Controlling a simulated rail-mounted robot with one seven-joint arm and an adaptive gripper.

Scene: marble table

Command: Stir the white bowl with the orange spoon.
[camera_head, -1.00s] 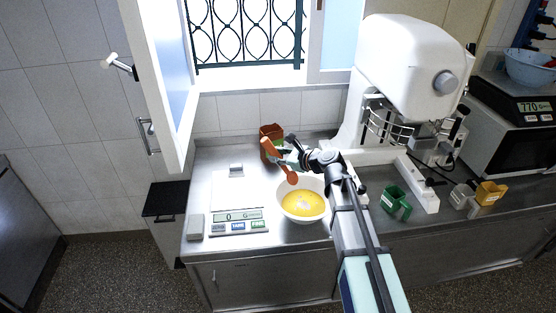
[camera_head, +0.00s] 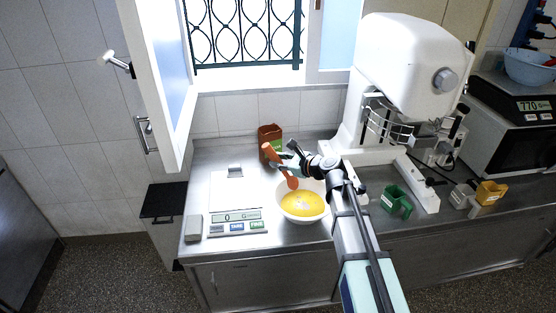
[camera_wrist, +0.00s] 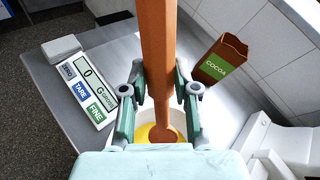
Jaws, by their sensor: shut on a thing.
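The orange spoon (camera_head: 275,156) is held upright, slightly tilted, with its head (camera_head: 292,183) low at the back left rim area of the white bowl (camera_head: 303,216). The bowl holds yellow contents (camera_head: 303,203). My gripper (camera_head: 284,161) is shut on the spoon's handle. In the wrist view, my gripper (camera_wrist: 158,93) has a finger on each side of the spoon (camera_wrist: 158,50). The spoon's round lower end (camera_wrist: 163,134) shows over the yellow contents there. I cannot tell whether it touches them. My gripper and the spoon hide much of the bowl in that view.
A cocoa box (camera_head: 270,133) stands behind the bowl. A kitchen scale (camera_head: 237,217) reading 0 is left of it, with a small block (camera_head: 193,228) beside it. The white mixer (camera_head: 404,75) stands at right, with green (camera_head: 396,200) and yellow (camera_head: 490,192) containers nearby.

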